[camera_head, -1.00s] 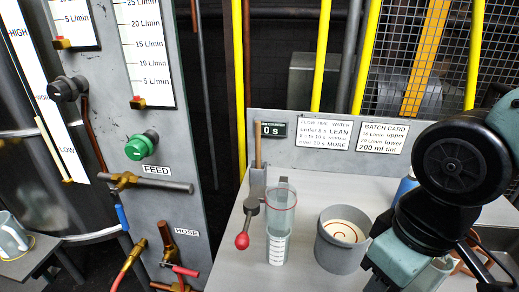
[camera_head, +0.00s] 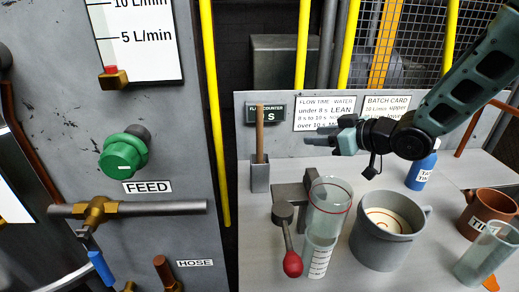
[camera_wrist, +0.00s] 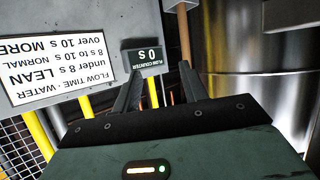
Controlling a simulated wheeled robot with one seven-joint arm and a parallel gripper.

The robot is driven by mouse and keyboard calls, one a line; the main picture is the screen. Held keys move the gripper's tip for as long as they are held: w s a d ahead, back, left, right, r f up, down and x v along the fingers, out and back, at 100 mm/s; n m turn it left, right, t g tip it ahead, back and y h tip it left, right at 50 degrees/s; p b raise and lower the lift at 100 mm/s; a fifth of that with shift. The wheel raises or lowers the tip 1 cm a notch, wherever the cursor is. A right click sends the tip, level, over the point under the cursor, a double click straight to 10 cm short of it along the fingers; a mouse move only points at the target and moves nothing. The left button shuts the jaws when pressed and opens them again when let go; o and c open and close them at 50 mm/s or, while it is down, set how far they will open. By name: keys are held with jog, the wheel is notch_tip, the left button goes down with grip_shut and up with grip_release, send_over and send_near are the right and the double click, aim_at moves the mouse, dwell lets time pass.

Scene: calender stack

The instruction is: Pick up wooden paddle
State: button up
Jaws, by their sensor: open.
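The wooden paddle (camera_head: 260,132) stands upright in a narrow grey holder (camera_head: 260,177) at the left end of the bench. Only its pale brown shaft shows; its lower end is hidden in the holder. My gripper (camera_head: 322,140) is to the right of the shaft, at about its height and pointing left, apart from it. In the upside-down wrist view the two dark fingers (camera_wrist: 160,72) are spread with nothing between them. The paddle shaft (camera_wrist: 184,38) shows beyond the right finger's tip there.
A clear cylinder (camera_head: 329,210), a red-knobbed lever (camera_head: 291,262) and a grey pot (camera_head: 383,245) stand in front of the holder. A blue bottle (camera_head: 422,172) and a brown mug (camera_head: 488,213) are to the right. The sign panel (camera_head: 245,112) stands close behind.

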aim_at(259, 107)
jog(key=w+a+r+n+y, duration=0.1)
jog(key=w+a+y, duration=0.2)
jog(key=a, duration=0.5)
jog(key=w+a+r+n+y, duration=0.1)
jog(key=w+a+y, duration=0.1)
jog(key=w+a, duration=0.4)
jog(key=shift+a+r+y+p, duration=0.35)
jog(key=shift+a+r+y, duration=0.05)
jog(key=shift+a, duration=0.55)
grip_shut()
